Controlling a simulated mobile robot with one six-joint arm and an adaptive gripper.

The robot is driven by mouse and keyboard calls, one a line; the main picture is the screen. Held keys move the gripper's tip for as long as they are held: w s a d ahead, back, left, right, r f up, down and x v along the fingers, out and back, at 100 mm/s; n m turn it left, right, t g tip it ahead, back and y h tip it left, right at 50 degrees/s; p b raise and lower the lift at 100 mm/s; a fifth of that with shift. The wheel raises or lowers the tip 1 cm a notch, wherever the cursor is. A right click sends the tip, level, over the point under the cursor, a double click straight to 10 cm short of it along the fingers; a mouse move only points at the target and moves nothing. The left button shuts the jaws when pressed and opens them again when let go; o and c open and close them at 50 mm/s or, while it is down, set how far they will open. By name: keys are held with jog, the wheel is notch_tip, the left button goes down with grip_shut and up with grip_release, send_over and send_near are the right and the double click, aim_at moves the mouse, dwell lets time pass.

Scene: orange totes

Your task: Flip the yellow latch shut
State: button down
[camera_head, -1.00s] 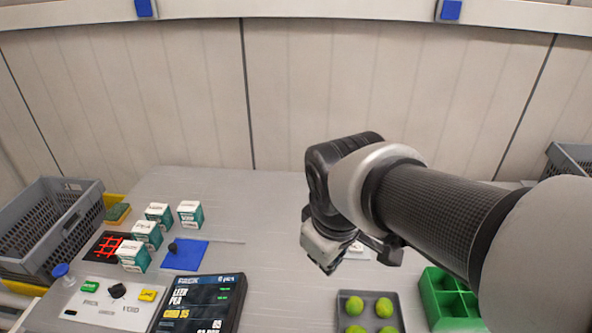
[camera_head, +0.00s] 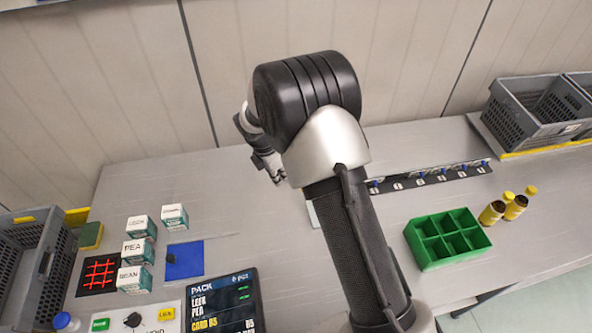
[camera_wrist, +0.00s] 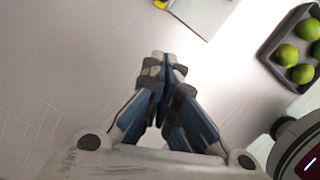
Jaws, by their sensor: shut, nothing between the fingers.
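A small yellow piece (camera_wrist: 160,4) shows at the top edge of the wrist view, beside the left corner of a pale board (camera_wrist: 203,12). It is cut off by the frame, so I cannot tell whether it is the latch or how it stands. My gripper (camera_wrist: 161,62) is shut and empty, with the bare table under it and the board beyond its fingertips. In the head view my gripper (camera_head: 277,176) is over the middle of the table, partly hidden by my arm. A light plate edge (camera_head: 312,214) shows beside my arm, mostly covered.
A green compartment box (camera_head: 448,240), yellow-capped bottles (camera_head: 492,212) and a black numbered strip (camera_head: 425,178) lie to the right. Several small cartons (camera_head: 139,252), a blue mat (camera_head: 185,259) and a dark display (camera_head: 224,303) are at left.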

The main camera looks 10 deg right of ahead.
jog(key=shift+w+f+n, duration=0.4)
jog(key=shift+w+f, duration=0.1)
jog(key=shift+f, duration=0.35)
jog(key=shift+s, duration=0.1)
jog(key=w+d+f, duration=0.3)
jog(key=d+f, duration=0.2)
jog(key=f, duration=0.4)
jog(key=shift+d+f, duration=0.35)
jog(key=shift+f, duration=0.05)
